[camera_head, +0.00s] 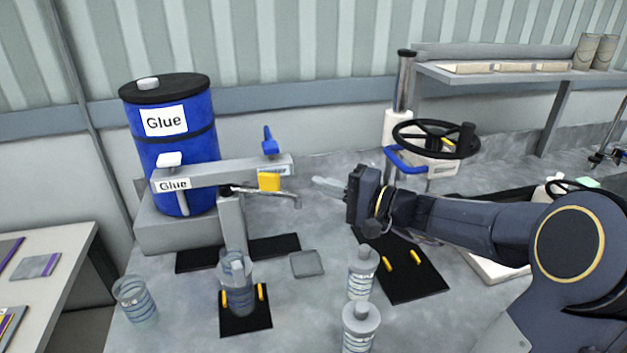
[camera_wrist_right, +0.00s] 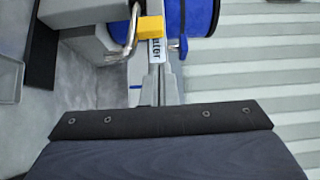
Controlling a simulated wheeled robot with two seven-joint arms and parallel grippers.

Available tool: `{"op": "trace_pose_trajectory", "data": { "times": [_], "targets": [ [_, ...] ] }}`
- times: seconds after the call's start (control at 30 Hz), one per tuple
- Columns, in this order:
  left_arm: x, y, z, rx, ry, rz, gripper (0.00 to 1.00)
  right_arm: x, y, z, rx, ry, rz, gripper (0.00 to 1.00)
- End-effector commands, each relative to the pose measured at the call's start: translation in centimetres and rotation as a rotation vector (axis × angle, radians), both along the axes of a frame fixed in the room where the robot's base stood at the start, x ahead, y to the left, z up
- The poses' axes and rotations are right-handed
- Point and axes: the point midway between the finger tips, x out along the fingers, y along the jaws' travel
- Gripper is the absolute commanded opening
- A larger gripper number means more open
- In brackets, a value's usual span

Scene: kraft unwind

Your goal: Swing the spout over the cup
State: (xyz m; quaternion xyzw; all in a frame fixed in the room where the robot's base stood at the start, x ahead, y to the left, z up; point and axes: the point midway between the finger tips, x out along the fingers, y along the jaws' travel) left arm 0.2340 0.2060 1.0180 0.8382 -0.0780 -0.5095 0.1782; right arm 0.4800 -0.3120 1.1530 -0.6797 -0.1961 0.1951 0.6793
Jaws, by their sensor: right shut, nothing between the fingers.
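The metal spout (camera_head: 268,194) runs out to the right from the top of a grey post, below the grey beam of the glue stand, and its tip bends down. It also shows near the top of the wrist view (camera_wrist_right: 132,32). The clear cup (camera_head: 237,292) stands upright on a black pad between yellow pegs, in front of the post. The spout tip is to the right of the cup. My right gripper (camera_head: 320,183) is shut and empty, just right of the spout and apart from it. It also shows in the wrist view (camera_wrist_right: 158,88). My left gripper is not in view.
A blue glue drum (camera_head: 180,145) stands behind the beam (camera_head: 215,172), which carries a yellow block (camera_head: 268,181). Another clear cup (camera_head: 135,300) stands at left. Two capped bottles (camera_head: 360,318) stand at front middle. A black handwheel (camera_head: 436,138) is behind my right arm.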

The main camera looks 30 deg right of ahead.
Motion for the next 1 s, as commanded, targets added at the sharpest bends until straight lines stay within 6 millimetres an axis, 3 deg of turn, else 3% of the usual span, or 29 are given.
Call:
{"op": "trace_pose_trajectory", "data": {
  "times": [0.2,0.43,1.0],
  "targets": [
    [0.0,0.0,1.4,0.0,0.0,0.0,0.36,3.5,2.3,0.2,0.003,0.003,0.006,0.0],
    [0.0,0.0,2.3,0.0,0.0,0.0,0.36,6.2,4.0,0.1,0.001,0.002,0.003,0.0],
    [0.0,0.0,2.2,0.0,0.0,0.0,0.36,7.0,4.5,0.0,0.0,0.0,-0.001,0.0]
  ]
}}
